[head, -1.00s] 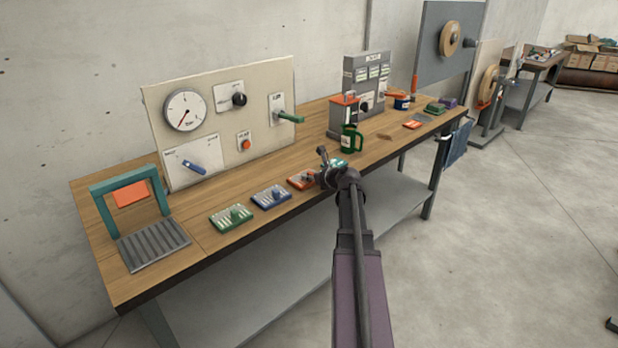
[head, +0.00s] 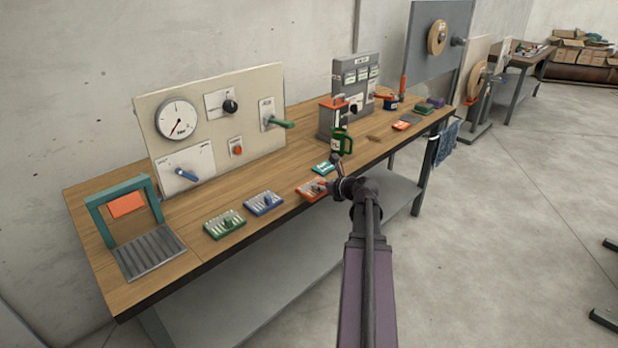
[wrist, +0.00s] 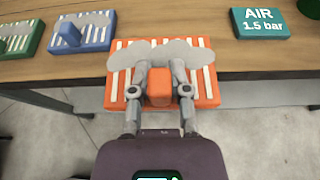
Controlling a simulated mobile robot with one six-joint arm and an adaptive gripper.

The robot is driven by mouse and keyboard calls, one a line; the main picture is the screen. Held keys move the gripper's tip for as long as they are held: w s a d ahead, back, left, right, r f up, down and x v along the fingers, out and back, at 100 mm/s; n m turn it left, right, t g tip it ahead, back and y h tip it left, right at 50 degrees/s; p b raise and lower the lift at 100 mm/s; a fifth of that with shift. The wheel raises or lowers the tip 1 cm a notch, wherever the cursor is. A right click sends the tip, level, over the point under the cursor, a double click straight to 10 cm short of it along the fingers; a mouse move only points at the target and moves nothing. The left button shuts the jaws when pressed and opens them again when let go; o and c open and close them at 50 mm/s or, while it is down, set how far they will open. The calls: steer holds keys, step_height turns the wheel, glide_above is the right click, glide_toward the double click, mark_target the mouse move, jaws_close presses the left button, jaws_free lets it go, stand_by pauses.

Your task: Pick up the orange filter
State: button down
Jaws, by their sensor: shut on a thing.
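The orange filter (head: 308,191) is a flat block with pale ribs and a raised knob, at the front edge of the workbench. In the wrist view my gripper (wrist: 160,82) is shut on the knob of the orange filter (wrist: 206,88), one finger on each side. The filter overlaps the bench's front edge there, with floor visible beside its near part. Its height above the bench top is hard to tell. In the head view my gripper (head: 327,184) is at the filter's right side, partly hidden by my wrist.
A blue filter (head: 264,203) and a green filter (head: 223,225) lie to the left on the workbench (head: 210,255). A teal air-pressure plate (wrist: 262,22) lies to the right. A green mug (head: 341,143) stands behind. A teal frame (head: 120,187) stands at the left end.

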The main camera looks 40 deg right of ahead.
steer(key=shift+s+a+r, duration=0.1)
steer(key=shift+s+r, duration=0.05)
steer(key=shift+s, duration=1.15)
steer(key=shift+s+r, duration=0.1)
steer(key=shift+s, duration=1.15)
